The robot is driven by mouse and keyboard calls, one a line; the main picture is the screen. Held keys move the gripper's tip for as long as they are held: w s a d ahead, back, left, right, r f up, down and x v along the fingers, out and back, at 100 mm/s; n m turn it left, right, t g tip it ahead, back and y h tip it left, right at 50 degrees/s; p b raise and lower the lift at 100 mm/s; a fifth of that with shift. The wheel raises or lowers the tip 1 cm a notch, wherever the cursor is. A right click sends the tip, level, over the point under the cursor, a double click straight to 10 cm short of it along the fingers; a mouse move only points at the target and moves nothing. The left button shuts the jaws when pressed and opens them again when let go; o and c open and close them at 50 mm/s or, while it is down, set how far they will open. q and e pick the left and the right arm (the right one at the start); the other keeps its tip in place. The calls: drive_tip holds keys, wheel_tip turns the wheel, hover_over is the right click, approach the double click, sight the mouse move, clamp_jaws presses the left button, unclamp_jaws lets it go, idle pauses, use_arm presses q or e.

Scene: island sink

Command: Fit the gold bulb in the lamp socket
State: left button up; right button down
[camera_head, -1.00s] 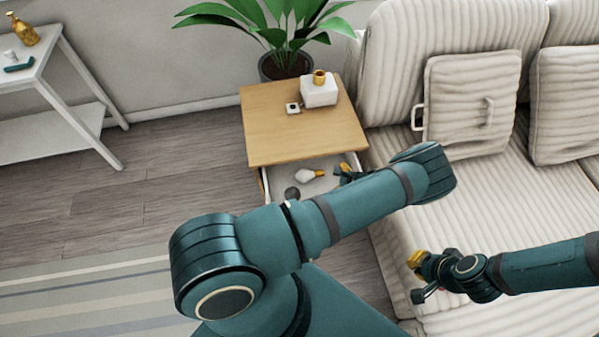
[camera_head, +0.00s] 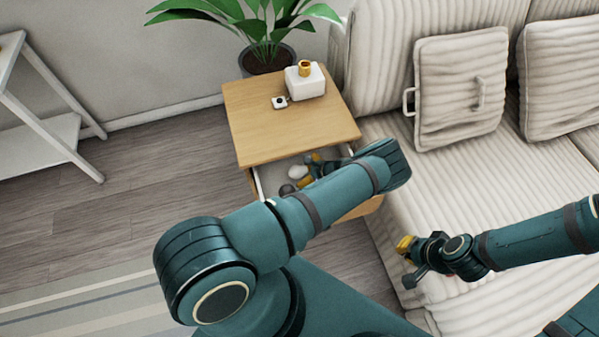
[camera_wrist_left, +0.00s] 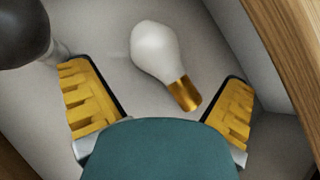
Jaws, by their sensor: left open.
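The gold bulb (camera_head: 298,172) has a white glass and a gold base and lies in the open drawer of the wooden side table. In the left wrist view the bulb (camera_wrist_left: 156,52) lies on the drawer floor, its gold base pointing toward the space between my fingers. My left gripper (camera_head: 309,170) is in the drawer, open and empty; its yellow fingertips (camera_wrist_left: 155,78) are on either side of the bulb's lower part, apart from it. The lamp socket (camera_head: 305,68) is a gold cup on a white block on the tabletop. My right gripper (camera_head: 405,246) is over the sofa.
A dark grey bulb (camera_wrist_left: 22,32) lies beside my left finger in the drawer. The wooden drawer wall (camera_wrist_left: 285,50) is close on the right. A small white device (camera_head: 279,102) lies on the table (camera_head: 255,130). A potted plant (camera_head: 267,58) stands behind; the sofa is right.

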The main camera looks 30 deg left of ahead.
sight(301, 171)
use_arm(q)
drive_tip(key=x, duration=0.2)
drive_tip(key=b+x, duration=0.1)
drive_tip(key=x, duration=0.2)
drive_tip(key=shift+s+a, duration=0.25)
drive_tip(key=shift+a, duration=0.1)
drive_tip(key=c, duration=1.2)
